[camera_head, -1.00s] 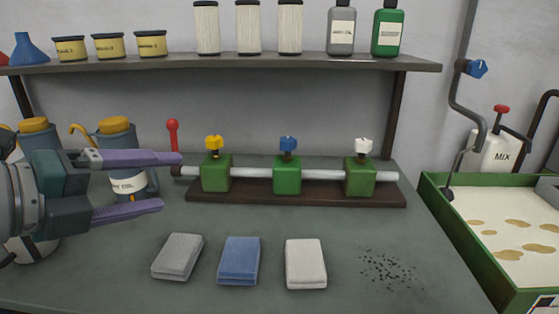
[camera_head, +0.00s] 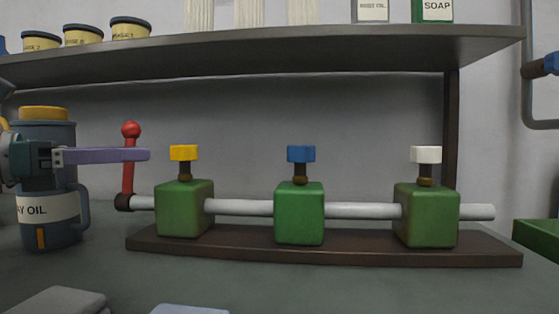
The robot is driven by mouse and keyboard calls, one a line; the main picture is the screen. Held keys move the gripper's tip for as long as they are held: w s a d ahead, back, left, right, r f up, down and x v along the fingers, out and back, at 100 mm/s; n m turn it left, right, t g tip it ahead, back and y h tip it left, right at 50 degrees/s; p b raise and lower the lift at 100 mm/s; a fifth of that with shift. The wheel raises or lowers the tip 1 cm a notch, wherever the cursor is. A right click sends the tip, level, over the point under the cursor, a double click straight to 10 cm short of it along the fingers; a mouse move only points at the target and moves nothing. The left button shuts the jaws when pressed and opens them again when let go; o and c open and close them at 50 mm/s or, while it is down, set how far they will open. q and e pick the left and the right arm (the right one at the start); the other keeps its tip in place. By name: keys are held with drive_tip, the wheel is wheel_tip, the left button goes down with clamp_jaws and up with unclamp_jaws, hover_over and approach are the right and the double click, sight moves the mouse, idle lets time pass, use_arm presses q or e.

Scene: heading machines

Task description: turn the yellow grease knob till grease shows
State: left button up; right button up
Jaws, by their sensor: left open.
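The yellow grease knob (camera_head: 184,153) stands upright on a short stem on the left green block (camera_head: 184,209) of the pipe. I see no grease around it. My left gripper (camera_head: 147,155) comes in from the left with its purple fingers level, pointing right at about the knob's height. Its tips end a little left of the knob in the picture, in front of the red lever, with a gap between. It is open and empty; one finger hides the other from this angle. My right gripper is not in view.
The red lever (camera_head: 129,170) stands at the pipe's left end. A blue knob (camera_head: 301,154) and a white knob (camera_head: 426,155) top the other green blocks. A blue oil can (camera_head: 62,232) stands behind my gripper. A shelf (camera_head: 300,52) runs above.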

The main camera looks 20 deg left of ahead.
sight(171, 151)
use_arm(q)
drive_tip(key=p+x, duration=0.2)
drive_tip(key=x, duration=0.5)
drive_tip(key=shift+w+d+r, duration=0.1)
drive_tip(key=shift+w+d, duration=0.15)
drive_tip(key=shift+d, duration=0.05)
drive_tip(key=shift+w+d, duration=0.3)
drive_tip(key=shift+w, duration=0.2)
drive_tip(key=shift+c, duration=0.4)
clamp_jaws()
